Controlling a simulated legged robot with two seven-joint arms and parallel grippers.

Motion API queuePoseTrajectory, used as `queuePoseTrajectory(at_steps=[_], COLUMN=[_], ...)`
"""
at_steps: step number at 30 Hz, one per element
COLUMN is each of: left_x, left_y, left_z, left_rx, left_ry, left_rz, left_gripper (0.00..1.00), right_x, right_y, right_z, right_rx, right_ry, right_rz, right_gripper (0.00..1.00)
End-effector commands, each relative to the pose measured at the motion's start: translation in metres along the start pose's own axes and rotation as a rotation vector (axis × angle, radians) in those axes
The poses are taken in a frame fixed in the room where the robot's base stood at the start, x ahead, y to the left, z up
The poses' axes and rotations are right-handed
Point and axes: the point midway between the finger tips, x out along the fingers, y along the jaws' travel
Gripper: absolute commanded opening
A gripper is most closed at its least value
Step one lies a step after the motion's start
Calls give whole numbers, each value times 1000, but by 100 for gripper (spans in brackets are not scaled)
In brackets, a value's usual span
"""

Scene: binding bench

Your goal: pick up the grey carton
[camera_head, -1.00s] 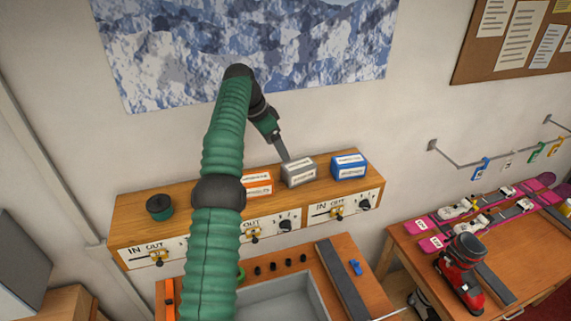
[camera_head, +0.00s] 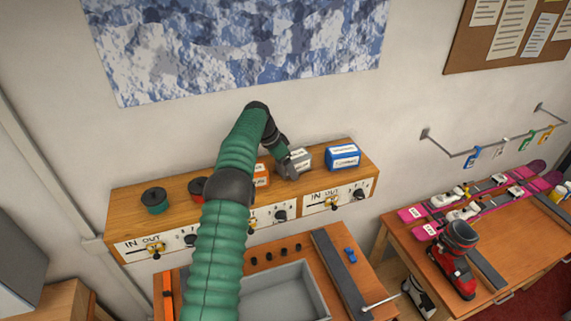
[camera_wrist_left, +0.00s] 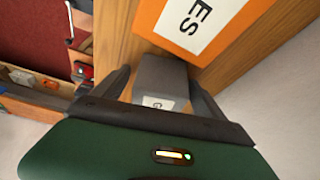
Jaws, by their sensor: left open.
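The grey carton (camera_head: 299,160) stands on the wooden shelf top, between an orange carton (camera_head: 262,175) and a blue carton (camera_head: 343,157). My left gripper (camera_head: 290,166) is at the grey carton, and its fingers partly hide it in the head view. In the left wrist view the grey carton (camera_wrist_left: 161,76) lies between the two spread fingers of my left gripper (camera_wrist_left: 157,84), which is open. The orange carton (camera_wrist_left: 205,25) is close beside it there. My right gripper is not in view.
The shelf unit (camera_head: 125,205) also bears a green spool (camera_head: 155,200) and a red spool (camera_head: 197,188). Below is a bench with a grey basin (camera_head: 285,295). A table at right holds pink skis and a red boot (camera_head: 453,262).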

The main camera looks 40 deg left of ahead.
Motion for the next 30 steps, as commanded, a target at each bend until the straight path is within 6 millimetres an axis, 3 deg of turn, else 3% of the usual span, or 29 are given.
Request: queuePoseTrajectory(at_steps=[4,20,30], left_x=[0,0,2], left_y=[0,1,6], left_z=[0,0,-5], left_rx=[0,0,1], left_ry=[0,0,0], left_rz=[0,0,1], left_gripper=[82,12,11], right_x=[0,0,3], right_y=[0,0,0], right_z=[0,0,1], right_rx=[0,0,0], right_ry=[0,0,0], right_rz=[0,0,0], right_gripper=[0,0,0])
